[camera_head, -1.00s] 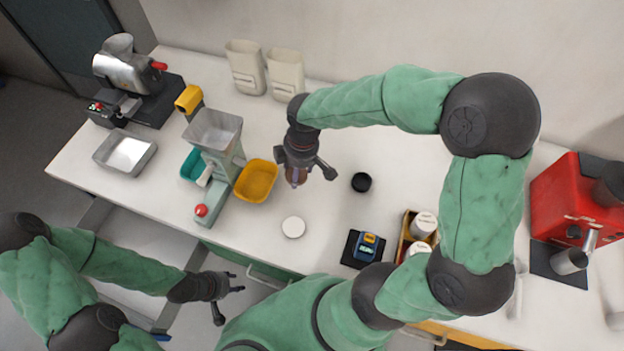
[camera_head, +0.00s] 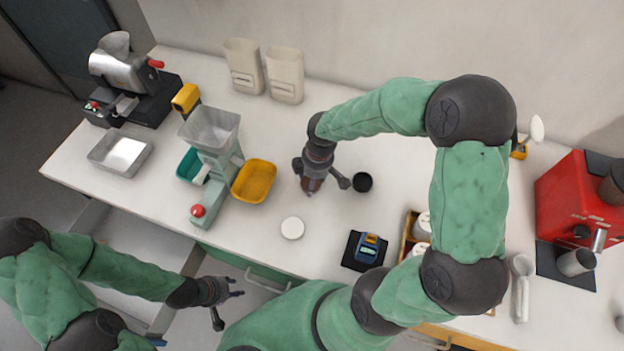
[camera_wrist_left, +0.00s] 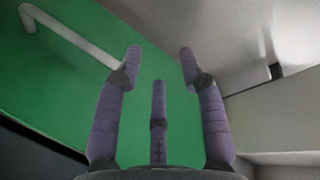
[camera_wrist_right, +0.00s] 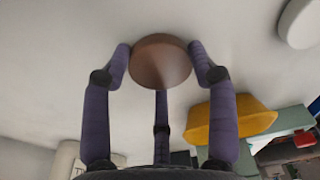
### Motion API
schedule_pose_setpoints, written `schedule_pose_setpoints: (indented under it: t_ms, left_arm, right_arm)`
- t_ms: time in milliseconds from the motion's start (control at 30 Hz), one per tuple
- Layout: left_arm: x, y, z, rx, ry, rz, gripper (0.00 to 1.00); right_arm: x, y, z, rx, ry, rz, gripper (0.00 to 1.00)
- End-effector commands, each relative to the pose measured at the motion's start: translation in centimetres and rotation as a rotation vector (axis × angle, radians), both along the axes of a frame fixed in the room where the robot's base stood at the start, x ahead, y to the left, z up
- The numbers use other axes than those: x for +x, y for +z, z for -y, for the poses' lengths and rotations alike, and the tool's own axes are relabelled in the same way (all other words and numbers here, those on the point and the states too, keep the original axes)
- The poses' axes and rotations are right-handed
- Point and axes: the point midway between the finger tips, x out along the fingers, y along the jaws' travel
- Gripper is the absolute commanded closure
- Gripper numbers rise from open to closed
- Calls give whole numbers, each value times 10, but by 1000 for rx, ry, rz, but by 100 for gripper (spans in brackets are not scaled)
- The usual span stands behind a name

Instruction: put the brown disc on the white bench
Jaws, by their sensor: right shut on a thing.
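The brown disc (camera_wrist_right: 161,60) is round and shows between the fingers of my right gripper (camera_wrist_right: 162,65) in the right wrist view. The right gripper is shut on it. In the head view the right gripper (camera_head: 312,187) points down over the white bench (camera_head: 325,235), and the disc is mostly hidden under it. I cannot tell whether the disc touches the bench top. My left gripper (camera_head: 230,292) is open and empty, low in front of the bench. The left wrist view shows its spread fingers (camera_wrist_left: 160,65) before a green drawer front.
A hopper machine (camera_head: 212,130) stands to the left. A blue device on a black pad (camera_head: 366,250) lies toward the front edge. Bare bench lies between them.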

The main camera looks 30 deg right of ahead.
Motion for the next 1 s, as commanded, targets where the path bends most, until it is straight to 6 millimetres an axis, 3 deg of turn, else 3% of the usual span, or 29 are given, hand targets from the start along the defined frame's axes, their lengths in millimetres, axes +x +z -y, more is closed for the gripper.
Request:
schedule_pose_setpoints:
  t_ms: [167, 200, 267, 700, 867, 1000]
  left_arm:
    - [0, -2, 0, 0, 0, 0, 60]
    - [0, -2, 0, 0, 0, 0, 60]
    - [0, -1, 0, 0, 0, 0, 60]
    - [0, 2, 0, 0, 0, 0, 60]
    - [0, 9, 0, 0, 0, 0, 60]
    - [0, 18, 0, 0, 0, 0, 60]
  right_arm:
    - [0, -3, 0, 0, 0, 0, 76]
    - [0, -3, 0, 0, 0, 0, 33]
    - [0, -2, 0, 0, 0, 0, 18]
    - [0, 3, 0, 0, 0, 0, 18]
    - [-1, 25, 2, -1, 1, 3, 18]
    - [-3, 54, 5, -1, 0, 3, 18]
